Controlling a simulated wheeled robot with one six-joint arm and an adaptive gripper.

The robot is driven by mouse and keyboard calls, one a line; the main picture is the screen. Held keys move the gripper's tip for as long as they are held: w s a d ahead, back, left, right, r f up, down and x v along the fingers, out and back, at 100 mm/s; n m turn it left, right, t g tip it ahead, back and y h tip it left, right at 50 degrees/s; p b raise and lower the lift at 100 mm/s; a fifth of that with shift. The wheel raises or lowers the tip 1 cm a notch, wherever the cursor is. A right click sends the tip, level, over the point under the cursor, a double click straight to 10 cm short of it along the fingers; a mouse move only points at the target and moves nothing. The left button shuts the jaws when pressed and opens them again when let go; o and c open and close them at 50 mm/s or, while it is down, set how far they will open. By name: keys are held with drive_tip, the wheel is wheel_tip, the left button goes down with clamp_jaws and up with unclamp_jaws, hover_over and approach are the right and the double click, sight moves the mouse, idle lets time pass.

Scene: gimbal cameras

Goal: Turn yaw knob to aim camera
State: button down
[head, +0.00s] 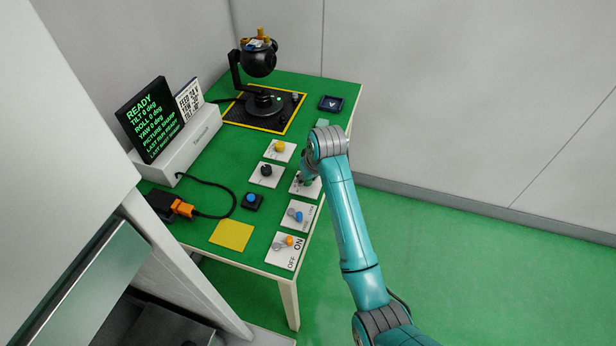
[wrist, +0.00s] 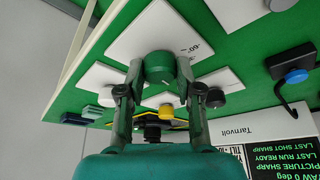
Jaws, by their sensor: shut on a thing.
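My gripper (wrist: 160,85) is shut on a dark green knob (wrist: 158,66) on a white plate (wrist: 125,45) marked "-60" in the wrist view. Its name label cannot be read. In the head view my gripper (head: 306,180) hides most of that knob, at the table's right side. The gimbal camera (head: 258,62), a black ball on a bent arm, stands on a yellow-edged black mat (head: 237,119) at the back. The screen (head: 151,118) reads READY, with yaw 0 deg and picture sharp.
A yellow knob (head: 279,146) and a black knob (head: 266,169) sit close by. Plates with a blue knob (head: 299,216) and an orange ON/OFF knob (head: 289,241) are nearer the front. A blue button (head: 251,199) and an orange plug (head: 183,208) are to the left.

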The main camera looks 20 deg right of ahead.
drive_tip(key=m+h, duration=0.1)
drive_tip(key=m, duration=0.1)
drive_tip(key=m+h, duration=0.1)
drive_tip(key=m, duration=0.2)
drive_tip(key=shift+a, duration=0.2)
drive_tip(key=shift+w+m+g+h, duration=0.15)
drive_tip(key=shift+m+h, duration=0.25)
drive_tip(key=shift+m, duration=0.8)
drive_tip(key=shift+s+m+g+h, duration=0.1)
drive_tip(key=shift+m+g+h, duration=0.25)
drive_tip(key=shift+m, duration=0.85)
drive_tip(key=c, duration=0.8)
unclamp_jaws()
drive_tip(key=shift+o, duration=0.2)
drive_tip(key=shift+a+r, duration=0.1)
drive_tip(key=v, duration=0.7)
drive_tip(key=shift+r, duration=0.1)
